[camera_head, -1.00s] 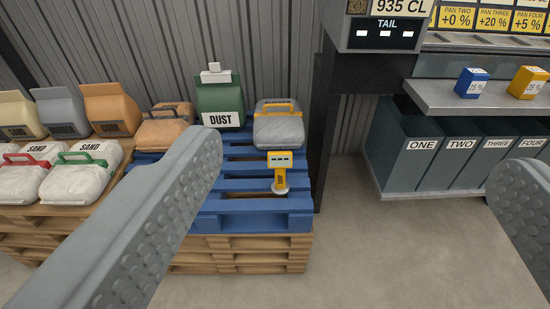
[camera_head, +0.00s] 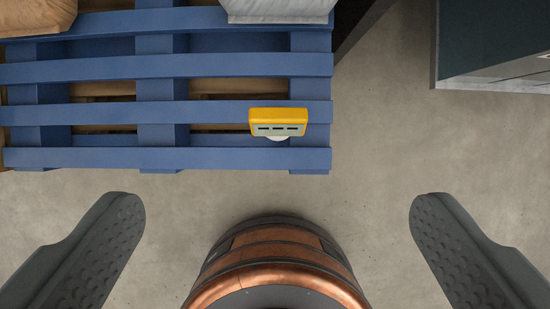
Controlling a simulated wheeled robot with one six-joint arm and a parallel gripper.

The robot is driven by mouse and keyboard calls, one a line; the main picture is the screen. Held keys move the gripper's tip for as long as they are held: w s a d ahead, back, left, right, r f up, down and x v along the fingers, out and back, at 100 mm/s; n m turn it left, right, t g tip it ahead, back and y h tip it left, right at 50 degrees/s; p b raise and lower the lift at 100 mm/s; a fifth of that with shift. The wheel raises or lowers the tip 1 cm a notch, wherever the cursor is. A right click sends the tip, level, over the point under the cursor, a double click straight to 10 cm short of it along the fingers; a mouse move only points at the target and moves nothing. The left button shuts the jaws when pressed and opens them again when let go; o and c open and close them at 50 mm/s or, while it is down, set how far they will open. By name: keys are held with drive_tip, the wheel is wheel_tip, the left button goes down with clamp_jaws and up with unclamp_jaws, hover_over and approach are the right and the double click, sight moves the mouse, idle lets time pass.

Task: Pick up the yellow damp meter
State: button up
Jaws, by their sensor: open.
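The yellow damp meter (camera_head: 279,121) stands on the blue pallet (camera_head: 232,158), near its front right corner. I see it from above: a yellow top with a grey face bearing dark slots, and a bit of white base below it. Its handle is hidden under the head. My gripper (camera_head: 277,205) is open and empty. Its two grey fingers are wide apart, at the lower left and lower right, and the meter lies beyond the fingertips, between them in the picture and touching neither.
A copper-topped barrel shape (camera_head: 277,258) shows at the bottom middle; I cannot tell if it is mine. A grey bag (camera_head: 277,8) and a tan bag (camera_head: 35,14) lie on the pallet's far side. A dark bin unit (camera_head: 495,45) stands upper right. Bare floor (camera_head: 400,140) lies between.

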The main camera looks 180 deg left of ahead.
drive_tip(key=w+f+g, duration=0.4)
drive_tip(key=f, duration=0.4)
approach(278, 121)
drive_tip(key=shift+g, duration=0.4)
wheel_tip(278, 121, down, 7)
drive_tip(key=shift+a+f, duration=0.1)
drive_tip(key=shift+f, duration=0.1)
drive_tip(key=shift+w+f, duration=0.15)
drive_tip(key=shift+f, duration=1.2)
drive_tip(key=shift+w+f, duration=0.15)
drive_tip(key=shift+f, duration=1.2)
drive_tip(key=c, duration=1.6)
